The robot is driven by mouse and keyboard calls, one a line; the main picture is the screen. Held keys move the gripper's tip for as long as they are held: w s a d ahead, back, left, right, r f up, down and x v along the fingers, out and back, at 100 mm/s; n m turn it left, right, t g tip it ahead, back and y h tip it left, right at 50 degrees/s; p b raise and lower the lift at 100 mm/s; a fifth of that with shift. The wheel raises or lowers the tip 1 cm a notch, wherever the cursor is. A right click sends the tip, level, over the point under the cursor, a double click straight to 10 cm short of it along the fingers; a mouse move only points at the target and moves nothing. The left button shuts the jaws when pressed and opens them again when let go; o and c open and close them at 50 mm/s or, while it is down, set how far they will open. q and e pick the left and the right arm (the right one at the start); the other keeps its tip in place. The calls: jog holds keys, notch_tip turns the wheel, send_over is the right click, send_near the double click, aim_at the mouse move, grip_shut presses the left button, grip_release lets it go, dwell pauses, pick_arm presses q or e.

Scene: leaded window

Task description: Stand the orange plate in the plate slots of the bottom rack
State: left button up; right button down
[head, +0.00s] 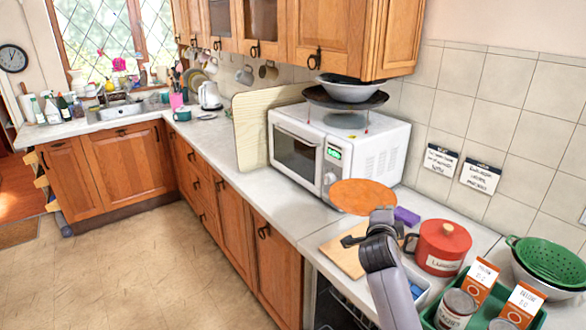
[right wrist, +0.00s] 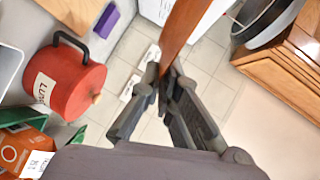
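The orange plate (head: 363,196) is in the head view, above the counter in front of the microwave's right side. In the right wrist view the plate (right wrist: 185,28) shows nearly edge-on, with its near end between the fingers. My right gripper (head: 380,220) is shut on the plate's edge; its fingers (right wrist: 165,80) also show in the right wrist view. A dark opening with rack wires (head: 335,305) shows under the counter at the bottom of the head view. Its plate slots cannot be made out. My left gripper is not in view.
A white microwave (head: 340,150) stands behind the plate. A wooden board (head: 345,250), a purple sponge (head: 407,216) and a red pot (head: 438,246) are close to my right gripper. A green tray (head: 485,310) with cartons and a can is at right. The floor at left is clear.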

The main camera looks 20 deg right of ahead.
jog(key=s+a+f+n+t+y+b, duration=0.25)
jog(key=s+a+n+y, duration=0.2)
jog(key=s+a, duration=0.55)
jog(key=s+a+f+n+t+y+b, duration=0.1)
jog(key=s+a+f+n+y+b, duration=0.45)
jog(key=a, duration=0.75)
jog(key=s+a+m+p, duration=0.1)
jog(key=s+a+p, duration=0.1)
jog(key=s, duration=0.3)
jog(key=s+a+p, duration=0.2)
jog(key=s, duration=0.3)
jog(key=s+a+r+m+p, duration=0.1)
jog(key=s+a+p, duration=0.1)
jog(key=s, duration=0.4)
jog(key=shift+a+m+h+p, duration=0.3)
jog(key=shift+a+h+p, duration=0.1)
jog(key=shift+p, duration=0.2)
jog(key=shift+w+g, duration=0.1)
jog(key=shift+g, duration=0.15)
